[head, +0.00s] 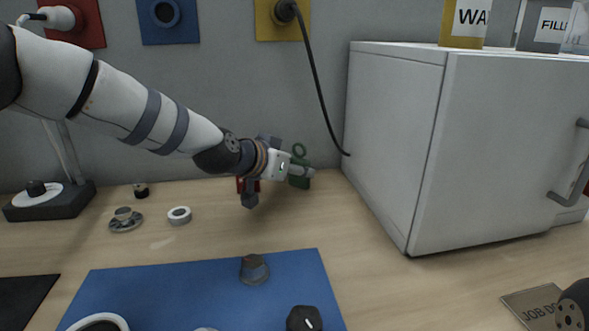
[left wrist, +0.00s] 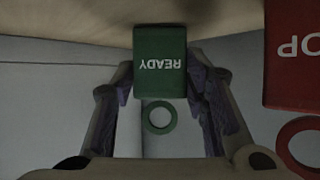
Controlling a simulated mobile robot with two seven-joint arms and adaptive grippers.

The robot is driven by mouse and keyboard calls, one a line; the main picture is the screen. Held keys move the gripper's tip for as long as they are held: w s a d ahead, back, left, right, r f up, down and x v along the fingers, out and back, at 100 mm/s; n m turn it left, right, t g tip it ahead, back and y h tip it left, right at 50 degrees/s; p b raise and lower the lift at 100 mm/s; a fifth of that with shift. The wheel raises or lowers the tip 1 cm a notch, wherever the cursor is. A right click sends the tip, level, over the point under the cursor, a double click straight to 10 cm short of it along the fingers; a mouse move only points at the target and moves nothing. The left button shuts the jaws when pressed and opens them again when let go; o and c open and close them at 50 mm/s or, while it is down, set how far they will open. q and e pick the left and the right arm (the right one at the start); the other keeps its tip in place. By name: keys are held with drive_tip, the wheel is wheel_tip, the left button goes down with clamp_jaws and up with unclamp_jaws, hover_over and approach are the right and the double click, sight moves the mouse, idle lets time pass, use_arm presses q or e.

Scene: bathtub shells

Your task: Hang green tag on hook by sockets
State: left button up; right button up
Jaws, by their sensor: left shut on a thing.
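The green tag (head: 300,180) has a ring at its top and is near the back wall, left of the white cabinet. My left gripper (head: 301,170) is shut on it. In the left wrist view the green tag (left wrist: 160,62) reads READY upside down, between the two fingers of the left gripper (left wrist: 160,92). A red tag (left wrist: 295,55) with its own ring is to the right there; in the head view the red tag (head: 247,186) is partly behind my left arm. Sockets on the wall are red (head: 88,22), blue (head: 168,33) and yellow (head: 265,22). I cannot make out a hook.
A black cable (head: 318,85) hangs from the yellow socket towards the cabinet. The white cabinet (head: 395,140) fills the right, with containers on top. A blue mat (head: 200,290) with small parts lies in front. Small round parts and a lamp base (head: 50,207) stand at left.

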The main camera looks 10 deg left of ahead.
use_arm(q)
drive_tip(key=shift+f, duration=0.15)
drive_tip(key=o, duration=0.9)
drive_tip(key=shift+c, duration=0.2)
drive_tip(key=p+v, duration=0.2)
drive_tip(key=v, duration=1)
drive_tip(key=shift+p, duration=0.35)
use_arm(e)
drive_tip(key=shift+t, duration=0.7)
drive_tip(key=w+r, duration=0.3)
drive_tip(key=shift+w+r, duration=0.25)
drive_tip(key=shift+w, duration=0.15)
